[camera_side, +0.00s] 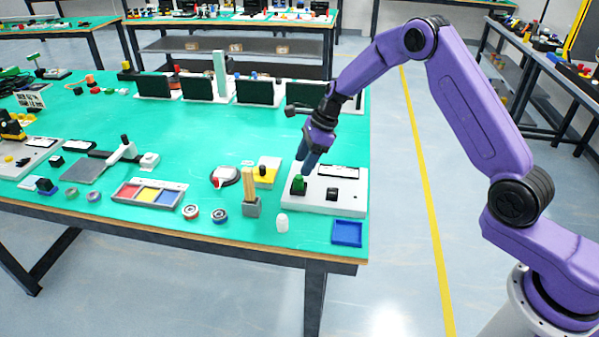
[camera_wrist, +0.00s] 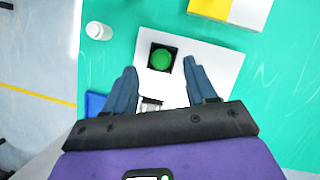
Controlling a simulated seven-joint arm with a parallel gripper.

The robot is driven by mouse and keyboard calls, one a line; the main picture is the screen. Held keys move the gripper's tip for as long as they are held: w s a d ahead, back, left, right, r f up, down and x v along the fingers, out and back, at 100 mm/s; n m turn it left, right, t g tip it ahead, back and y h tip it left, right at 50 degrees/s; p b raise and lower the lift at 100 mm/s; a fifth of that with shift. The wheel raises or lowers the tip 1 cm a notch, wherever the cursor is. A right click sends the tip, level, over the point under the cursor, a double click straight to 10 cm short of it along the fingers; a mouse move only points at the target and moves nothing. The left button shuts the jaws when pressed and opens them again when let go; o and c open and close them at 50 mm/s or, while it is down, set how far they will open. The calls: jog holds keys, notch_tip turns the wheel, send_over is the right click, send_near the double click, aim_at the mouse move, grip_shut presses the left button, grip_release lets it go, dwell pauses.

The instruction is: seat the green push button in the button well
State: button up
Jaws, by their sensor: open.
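The green push button (camera_side: 299,183) stands upright at the black square button well on the left part of a white panel (camera_side: 317,204). In the wrist view the green button (camera_wrist: 162,59) shows as a round top inside the black square well (camera_wrist: 152,68). How deep it sits cannot be told. My gripper (camera_side: 307,158) is just above and behind the button, pointing down. In the wrist view its two blue fingers (camera_wrist: 161,88) are spread apart with nothing between them, and the button lies beyond the fingertips, not touched.
A black switch (camera_side: 332,194) and a dark-framed label (camera_side: 338,172) are on the same panel. A blue tray (camera_side: 347,233) and a white cylinder (camera_side: 282,223) stand near the table's front edge. A yellow-and-white block (camera_side: 266,172) lies left of the panel.

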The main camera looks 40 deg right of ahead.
jog(key=v, duration=0.7)
jog(key=s+a+r+n+g+h, duration=0.1)
jog(key=s+a+r+n, duration=0.25)
jog(key=s+n, duration=0.5)
jog(key=s+a+r+n+g+h, duration=0.1)
jog(key=s+a+r+n, duration=0.25)
jog(key=s+n, duration=0.55)
jog(key=s+d+n+h, duration=0.1)
jog(key=s+d+n, duration=0.3)
jog(key=s+n, duration=0.4)
jog(key=s+d+n, duration=0.4)
jog(key=s+n, duration=0.5)
jog(key=s, duration=0.8)
jog(key=shift+d+h, duration=0.25)
jog(key=shift+h, duration=0.15)
